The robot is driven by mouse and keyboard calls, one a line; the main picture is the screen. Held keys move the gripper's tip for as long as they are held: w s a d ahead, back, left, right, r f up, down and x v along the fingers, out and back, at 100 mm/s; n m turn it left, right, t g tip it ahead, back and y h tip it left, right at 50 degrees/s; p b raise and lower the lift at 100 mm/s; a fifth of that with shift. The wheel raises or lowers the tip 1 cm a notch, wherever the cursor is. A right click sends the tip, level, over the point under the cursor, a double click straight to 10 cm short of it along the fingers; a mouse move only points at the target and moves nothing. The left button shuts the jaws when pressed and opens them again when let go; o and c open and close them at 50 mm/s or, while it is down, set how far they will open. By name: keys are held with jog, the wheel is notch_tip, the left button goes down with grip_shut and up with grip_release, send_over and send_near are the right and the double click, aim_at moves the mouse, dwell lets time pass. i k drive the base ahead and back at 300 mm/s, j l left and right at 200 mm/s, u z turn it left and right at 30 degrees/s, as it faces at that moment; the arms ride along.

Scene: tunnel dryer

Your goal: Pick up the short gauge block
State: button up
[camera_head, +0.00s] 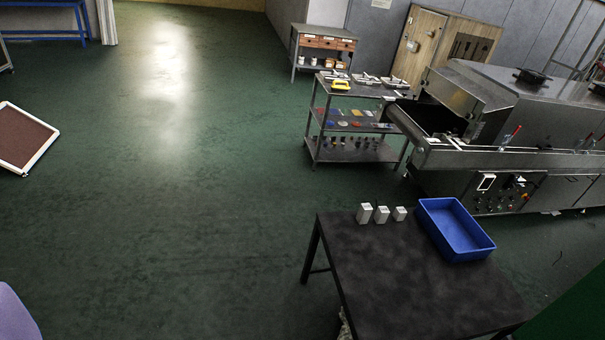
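Three pale gauge blocks stand upright in a row near the far left edge of a dark table (400,285). The left block (364,214) looks tallest and the middle block (381,215) a little lower. The right one looks shortest, so I take it as the short gauge block (399,214). Narrow gaps show between them. A blue tray (478,254) sits on the table just right of the short block and looks empty. My gripper does not show in this view.
A tunnel dryer (545,115) with a conveyor stands behind the table at right. A metal shelf cart (350,151) with small items stands beyond the table. Green floor is open to the left. A framed screen (23,137) is at the far left.

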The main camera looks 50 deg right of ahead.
aim_at(400, 213)
jog(key=i+z, duration=0.4)
jog(key=i, duration=0.25)
jog(key=i+j+z, duration=0.35)
jog(key=i, duration=0.3)
jog(key=i+l+z, duration=0.1)
jog(key=i+z, duration=0.15)
jog(key=z, duration=0.2)
jog(key=i+z, duration=0.6)
jog(key=z, duration=0.25)
jog(key=i+j+z, duration=0.15)
jog(key=z, duration=0.25)
jog(key=i+z, duration=0.1)
jog(key=z, duration=0.2)
jog(key=i+j+u, duration=0.2)
jog(key=j, duration=0.2)
jog(key=j+u, duration=0.2)
jog(key=j, duration=0.2)
jog(key=i+j+u, duration=0.15)
jog(key=j, duration=0.2)
jog(key=i+j+u, duration=0.8)
jog(key=i+j, duration=0.15)
jog(key=i+z, duration=0.25)
jog(key=i, duration=0.3)
jog(key=i+j+z, duration=0.25)
jog(key=i, duration=0.25)
